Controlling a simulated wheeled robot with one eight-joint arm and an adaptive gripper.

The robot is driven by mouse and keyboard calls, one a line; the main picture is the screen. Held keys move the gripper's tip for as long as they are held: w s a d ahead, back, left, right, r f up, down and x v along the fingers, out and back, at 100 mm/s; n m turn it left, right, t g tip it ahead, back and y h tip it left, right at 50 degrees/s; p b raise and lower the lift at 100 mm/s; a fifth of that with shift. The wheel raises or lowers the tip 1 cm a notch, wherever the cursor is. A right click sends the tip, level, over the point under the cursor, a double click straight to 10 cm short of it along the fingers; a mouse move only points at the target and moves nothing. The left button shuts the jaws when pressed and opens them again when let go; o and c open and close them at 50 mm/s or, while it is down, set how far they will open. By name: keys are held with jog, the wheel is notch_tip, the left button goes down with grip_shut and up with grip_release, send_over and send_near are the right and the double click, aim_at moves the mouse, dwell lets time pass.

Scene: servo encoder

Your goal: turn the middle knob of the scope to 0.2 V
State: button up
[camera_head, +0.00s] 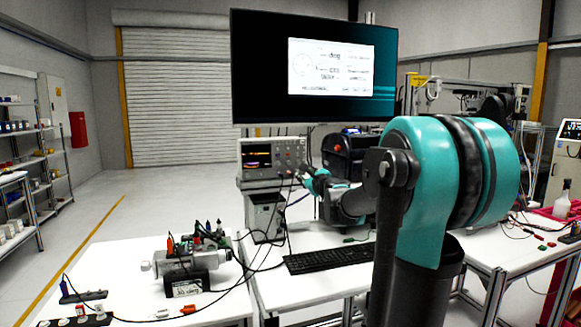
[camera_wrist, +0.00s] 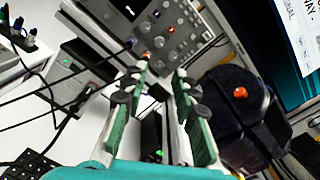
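The scope (camera_head: 272,176) stands on a grey box at the back of the bench, its lit screen at the left of its front and several small knobs at the right. In the wrist view the scope's front panel (camera_wrist: 192,42) shows tilted at the top, with rows of round grey knobs and plugged-in leads. Which knob is the middle one, and its setting, I cannot tell. My gripper (camera_wrist: 160,72) is open and empty, its two fingers apart and pointing at the panel's lower edge, with no knob between them. In the head view my gripper (camera_head: 312,180) is small, just right of the scope.
A black case (camera_head: 347,152) stands close right of the scope; its orange button (camera_wrist: 240,92) shows in the wrist view. Black leads (camera_wrist: 100,92) hang from the panel beside my fingers. A keyboard (camera_head: 330,257) lies in front and a monitor (camera_head: 270,105) hangs above.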

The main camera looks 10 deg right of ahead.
aim_at(289, 164)
jog(key=w+a, duration=0.1)
jog(key=w, duration=0.4)
jog(key=w+a, duration=0.1)
jog(key=w, duration=0.4)
jog(key=w+a, duration=0.1)
jog(key=w, duration=0.5)
jog(key=shift+a, duration=0.15)
grip_shut()
